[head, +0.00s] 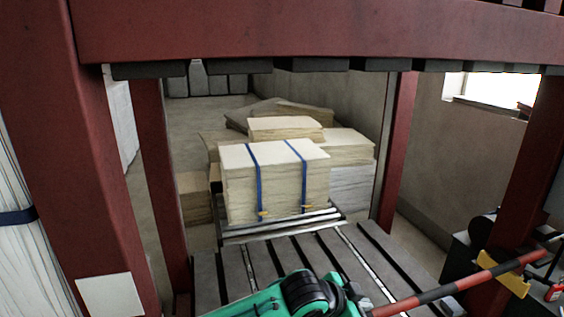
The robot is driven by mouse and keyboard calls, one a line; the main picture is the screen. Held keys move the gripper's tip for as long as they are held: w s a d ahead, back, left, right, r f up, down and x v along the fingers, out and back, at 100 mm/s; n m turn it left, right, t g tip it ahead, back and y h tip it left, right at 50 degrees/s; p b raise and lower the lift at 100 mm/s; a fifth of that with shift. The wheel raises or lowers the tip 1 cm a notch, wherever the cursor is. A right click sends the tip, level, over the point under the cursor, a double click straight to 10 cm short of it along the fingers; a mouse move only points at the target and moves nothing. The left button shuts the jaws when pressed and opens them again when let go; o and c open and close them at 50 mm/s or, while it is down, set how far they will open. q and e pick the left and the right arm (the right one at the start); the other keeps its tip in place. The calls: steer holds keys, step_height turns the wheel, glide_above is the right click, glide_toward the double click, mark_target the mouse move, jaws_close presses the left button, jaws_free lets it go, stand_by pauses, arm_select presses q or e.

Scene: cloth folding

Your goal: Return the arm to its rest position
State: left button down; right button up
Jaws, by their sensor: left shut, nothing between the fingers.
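My left arm (245,307), green with a black joint, comes in low along the bottom edge of the head view. My left gripper (358,300) is at its right end, small and dark, shut and empty. It is over the dark slatted surface near the left end of a red-and-black striped bar (455,286); I cannot tell whether they touch. My right gripper is not in view.
A pale stack with blue straps (272,180) stands on a slatted platform (205,280) ahead. More pale stacks (285,128) lie behind. Red posts (85,150) and a red crossbeam (320,28) frame the view. Dark equipment with a yellow part (503,272) stands at right.

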arm_select(q)
steer(key=s+a+f+n+y, duration=0.3)
steer(key=s+a+f+n, duration=0.25)
steer(key=s+a, duration=0.6)
steer(key=s+a+f+n+g+y, duration=0.1)
steer(key=s+a+f+n+y, duration=0.4)
steer(key=a, duration=1.1)
steer(key=s+a+f+n+y, duration=0.1)
steer(key=s+a+f+n, duration=0.2)
steer(key=s+a+f, duration=0.7)
steer(key=s+a+f+g, duration=0.1)
steer(key=s+a+f, duration=0.1)
steer(key=f, duration=1.3)
steer(key=s+a+f+g, duration=0.1)
steer(key=a+f, duration=0.1)
steer(key=f, duration=1.2)
steer(key=s+a+f+g, duration=0.1)
steer(key=s+a+f, duration=0.2)
steer(key=s+f, duration=1.5)
steer(key=shift+s+f+y, duration=0.3)
steer(key=shift+f, duration=0.15)
